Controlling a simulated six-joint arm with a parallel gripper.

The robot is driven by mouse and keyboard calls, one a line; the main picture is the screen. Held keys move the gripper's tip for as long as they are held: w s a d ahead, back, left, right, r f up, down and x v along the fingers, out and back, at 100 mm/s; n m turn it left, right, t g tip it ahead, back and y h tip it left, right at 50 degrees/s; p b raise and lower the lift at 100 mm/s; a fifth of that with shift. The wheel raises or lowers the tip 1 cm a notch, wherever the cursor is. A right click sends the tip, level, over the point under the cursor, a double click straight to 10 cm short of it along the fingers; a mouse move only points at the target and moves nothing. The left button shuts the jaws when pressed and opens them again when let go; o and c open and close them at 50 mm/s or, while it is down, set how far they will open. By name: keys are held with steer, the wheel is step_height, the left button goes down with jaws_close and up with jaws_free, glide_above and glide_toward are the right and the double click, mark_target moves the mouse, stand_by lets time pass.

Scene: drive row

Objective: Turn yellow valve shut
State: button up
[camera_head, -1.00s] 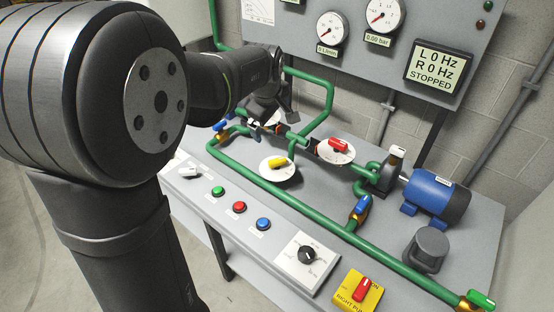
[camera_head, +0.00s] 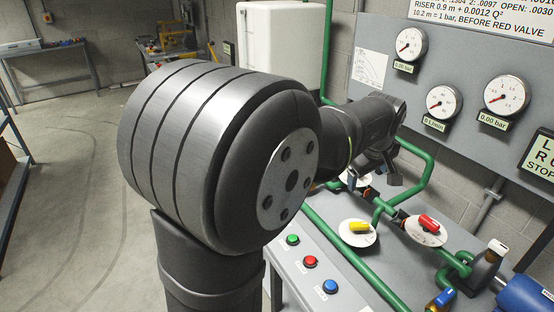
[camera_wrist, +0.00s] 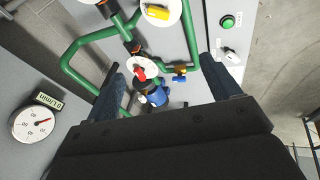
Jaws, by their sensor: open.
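The yellow valve (camera_head: 359,226) is a small yellow handle on a white round plate (camera_head: 346,238), fitted on the green piping of the grey bench. It also shows at the top edge of the wrist view (camera_wrist: 157,12), partly cut off. My gripper (camera_head: 374,182) is at the far left of the piping, behind and slightly right of the yellow valve in the head view. In the wrist view its two fingers (camera_wrist: 163,84) are wide apart with nothing held. Between them, farther off, is another white plate with a red handle (camera_wrist: 141,74). The yellow valve lies beyond the fingertips, apart from them.
A red valve (camera_head: 429,223) stands right of the yellow one. Green, red and blue buttons (camera_head: 311,262) line the bench front. A gauge panel (camera_head: 470,70) rises behind, with a pump motor (camera_head: 526,298) at right. A blue-handled valve (camera_wrist: 158,97) shows between my fingers.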

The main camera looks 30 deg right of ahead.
mark_target(359, 224)
steer(key=w+d+f+m, duration=0.1)
steer(key=w+d+f, duration=0.1)
steer(key=f, duration=0.7)
steer(key=w+d+f+m+y, duration=0.1)
steer(key=d+f, duration=0.3)
steer(key=f, duration=0.5)
steer(key=w+d+f+m+t, duration=0.1)
steer(key=w+d+f+m, duration=0.1)
steer(key=f, duration=0.7)
steer(key=shift+w+d+f+m, duration=0.3)
steer(key=shift+d+f+m, duration=0.1)
steer(key=shift+d+m, duration=0.25)
steer(key=shift+c, duration=0.4)
steer(key=c, duration=0.9)
steer(key=shift+m, duration=0.25)
steer(key=m, duration=0.2)
steer(key=m+g+h, duration=0.1)
steer(key=m, duration=0.2)
steer(key=shift+w+a+m, duration=0.1)
steer(key=shift+w+m, duration=0.05)
steer(key=shift+m, duration=0.15)
steer(key=m+g, duration=0.1)
steer(key=m, duration=0.1)
steer(key=m+g, duration=0.1)
steer(key=m, duration=0.2)
steer(key=shift+w+h, duration=0.1)
steer(key=shift+h, duration=0.3)
steer(key=shift+m+g, duration=0.3)
steer(key=shift+m, duration=0.2)
